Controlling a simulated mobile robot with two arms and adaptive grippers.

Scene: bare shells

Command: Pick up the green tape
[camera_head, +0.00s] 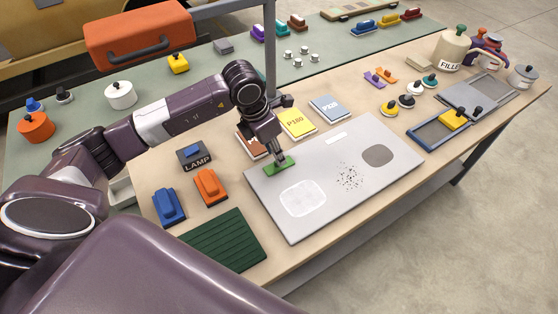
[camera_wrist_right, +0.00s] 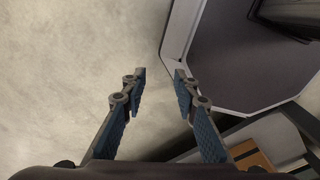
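The green tape (camera_head: 280,167) is a small flat green piece at the upper left corner of the grey panel (camera_head: 390,182) in the head view. My left gripper (camera_head: 279,158) points down with its fingertips at the green tape. The fingers hide part of it, and I cannot tell whether they grip it or whether it is lifted. My right gripper (camera_wrist_right: 160,75) shows in the right wrist view with its two fingers apart and nothing between them, above bare floor. It is not visible in the head view.
Close around the left gripper are yellow (camera_head: 298,123) and blue (camera_head: 327,108) sandpaper packs, a lamp block (camera_head: 194,155) and an orange block (camera_head: 210,187). A dark green ridged mat (camera_head: 225,240) lies in front. A blue-edged tray (camera_head: 427,135) and filler pot (camera_head: 452,50) stand to the right.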

